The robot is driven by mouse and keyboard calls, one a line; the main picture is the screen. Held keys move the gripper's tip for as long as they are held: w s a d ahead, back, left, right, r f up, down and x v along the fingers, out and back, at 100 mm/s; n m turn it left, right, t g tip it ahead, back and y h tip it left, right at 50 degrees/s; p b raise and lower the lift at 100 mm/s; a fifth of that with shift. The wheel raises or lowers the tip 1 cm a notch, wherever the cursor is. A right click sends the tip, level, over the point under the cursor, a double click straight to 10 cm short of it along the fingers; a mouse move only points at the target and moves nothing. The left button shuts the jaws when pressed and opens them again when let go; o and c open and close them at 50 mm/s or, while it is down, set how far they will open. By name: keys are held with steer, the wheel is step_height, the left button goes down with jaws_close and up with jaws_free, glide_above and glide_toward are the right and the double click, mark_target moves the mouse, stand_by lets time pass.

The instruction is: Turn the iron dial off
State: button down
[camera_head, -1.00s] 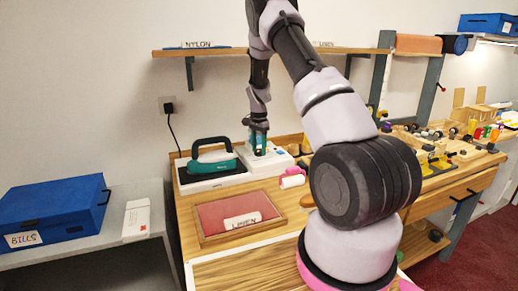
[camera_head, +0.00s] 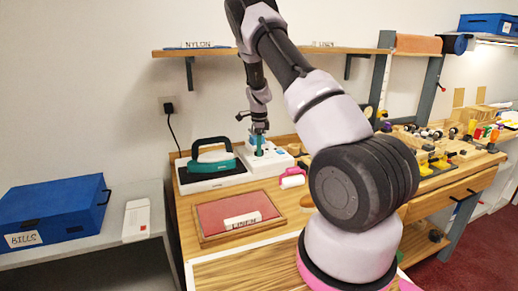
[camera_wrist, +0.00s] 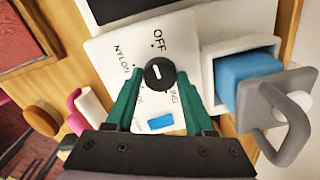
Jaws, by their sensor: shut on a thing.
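The iron dial (camera_wrist: 160,75) is a round black knob with a white mark, on a white control box (camera_wrist: 106,44). The word OFF is printed beyond it, NYLON to its left and other lettering nearer my gripper. My gripper (camera_wrist: 160,76) has green fingers on both sides of the dial and is shut on it. In the head view my gripper (camera_head: 259,150) reaches down onto the white box (camera_head: 272,163) and hides the dial. The teal and black iron (camera_head: 213,158) rests on its stand left of the box. Exactly which label the mark faces is hard to tell.
A blue block (camera_wrist: 240,75) in a white holder and a grey handled part (camera_wrist: 275,105) stand close to the right of my fingers. A red framed pad (camera_head: 215,214) with a LINEN tag (camera_head: 243,220) lies in front. A white roll (camera_head: 292,181) lies nearby.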

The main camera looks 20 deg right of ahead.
steer(key=shift+f+m, duration=0.1)
steer(key=shift+m, duration=0.2)
steer(key=shift+c, duration=1.4)
jaws_free()
step_height(320, 180, up, 11)
steer(key=shift+f, duration=0.1)
